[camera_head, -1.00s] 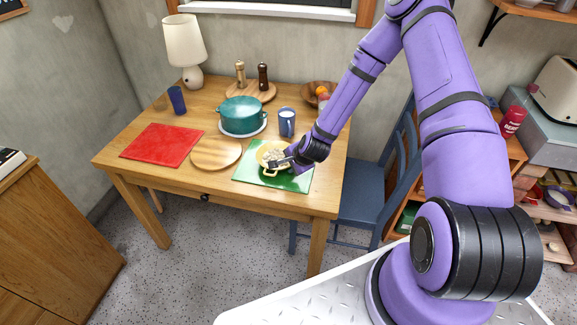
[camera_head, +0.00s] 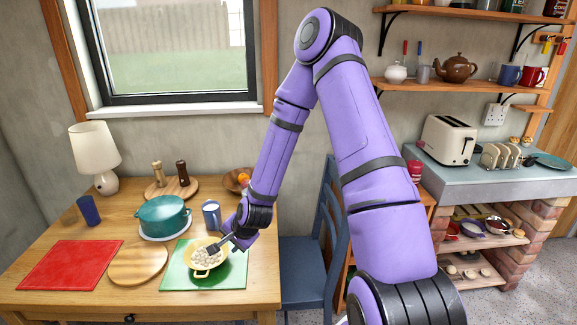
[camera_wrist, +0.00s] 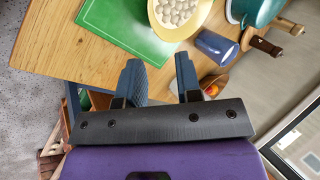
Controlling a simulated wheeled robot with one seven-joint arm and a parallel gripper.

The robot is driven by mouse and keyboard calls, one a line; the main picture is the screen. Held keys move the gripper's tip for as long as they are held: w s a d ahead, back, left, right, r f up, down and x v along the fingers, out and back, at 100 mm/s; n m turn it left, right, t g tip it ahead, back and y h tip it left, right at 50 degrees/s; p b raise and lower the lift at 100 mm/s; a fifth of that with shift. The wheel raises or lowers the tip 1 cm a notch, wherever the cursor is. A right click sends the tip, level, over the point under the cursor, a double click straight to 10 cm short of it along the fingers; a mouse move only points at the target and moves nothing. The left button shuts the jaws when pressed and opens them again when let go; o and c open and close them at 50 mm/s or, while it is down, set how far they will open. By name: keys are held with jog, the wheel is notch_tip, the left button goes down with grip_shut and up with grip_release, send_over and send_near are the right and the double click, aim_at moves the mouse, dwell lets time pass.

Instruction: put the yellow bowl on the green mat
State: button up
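The yellow bowl (camera_head: 203,271) stands upright on the green mat (camera_head: 236,274) at the front right of the table, filled with small pale round pieces. My gripper (camera_head: 216,246) is at the bowl's right rear side, just above its rim in the head view. In the wrist view, my gripper (camera_wrist: 158,66) has its two fingers apart with nothing between them. The bowl (camera_wrist: 160,30) lies beyond the fingertips there, apart from them, and is cut off by the top edge. The green mat (camera_wrist: 110,25) shows beside it.
A blue mug (camera_head: 211,214) and a teal pot (camera_head: 160,217) stand behind the mat. A round wooden board (camera_head: 138,266) and a red mat (camera_head: 68,266) lie to the left. A blue chair (camera_head: 312,262) stands against the table's right side.

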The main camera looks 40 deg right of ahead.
jog(key=s+r+n+g+h, duration=0.1)
jog(key=s+r+n, duration=0.3)
jog(key=r, duration=0.9)
jog(key=s+r+n+h, duration=0.1)
jog(key=s+r+n, duration=0.3)
jog(key=r, duration=0.8)
jog(key=s+r+n, duration=0.2)
jog(key=s+r, duration=0.5)
jog(key=s, duration=0.3)
jog(key=s+r+n, duration=0.3)
jog(key=s+r, duration=0.4)
jog(key=s, duration=0.3)
jog(key=shift+s+d, duration=0.2)
jog(key=shift+s, duration=0.2)
